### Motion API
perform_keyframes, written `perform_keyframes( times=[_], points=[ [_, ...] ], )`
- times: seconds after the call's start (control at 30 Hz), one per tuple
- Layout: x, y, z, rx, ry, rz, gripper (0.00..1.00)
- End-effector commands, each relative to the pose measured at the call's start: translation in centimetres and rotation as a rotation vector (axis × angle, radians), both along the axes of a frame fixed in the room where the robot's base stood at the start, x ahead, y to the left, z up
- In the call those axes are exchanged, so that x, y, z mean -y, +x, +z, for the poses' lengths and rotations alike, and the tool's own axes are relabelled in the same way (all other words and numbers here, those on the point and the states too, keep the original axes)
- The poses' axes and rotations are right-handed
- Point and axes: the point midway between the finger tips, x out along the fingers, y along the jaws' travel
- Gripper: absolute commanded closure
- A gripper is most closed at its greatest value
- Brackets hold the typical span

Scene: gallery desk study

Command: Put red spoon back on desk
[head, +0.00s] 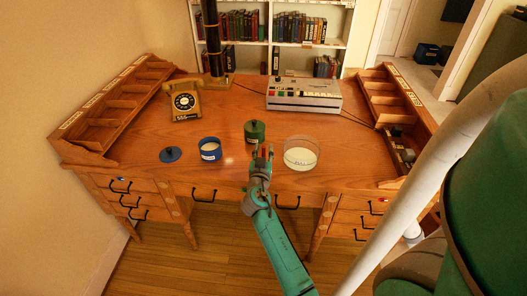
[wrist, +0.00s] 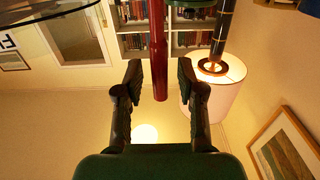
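The red spoon (wrist: 158,50) shows in the wrist view as a red shaft coming in from the top edge. Its free end lies between the two dark fingers of my gripper (wrist: 158,78), with a visible gap on each side. My gripper is open around it. The spoon's other end is out of the picture. In the head view my gripper (head: 263,152) is over the desk's front edge, in front of the green jar; the spoon is hardly discernible there. The wooden desk (head: 225,130) fills the middle of the head view.
The green jar (head: 255,131), a glass bowl (head: 300,154) of pale contents, a blue jar (head: 210,149) and a blue lid (head: 170,154) stand near the front. A telephone (head: 185,101) and grey console (head: 304,94) are behind. The desk's left-middle is clear.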

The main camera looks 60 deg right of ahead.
Motion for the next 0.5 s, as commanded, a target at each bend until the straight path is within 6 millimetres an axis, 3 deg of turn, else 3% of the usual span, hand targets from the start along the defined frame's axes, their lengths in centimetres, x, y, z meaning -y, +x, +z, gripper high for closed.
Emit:
perform_keyframes(
  times=[0.17, 0.5],
  points=[
    [-1.4, -0.6, 0.1, -0.001, 0.001, 0.001, 0.61],
    [-7.6, -3.0, 0.1, -0.002, -0.001, 0.003, 0.61]
  ],
)
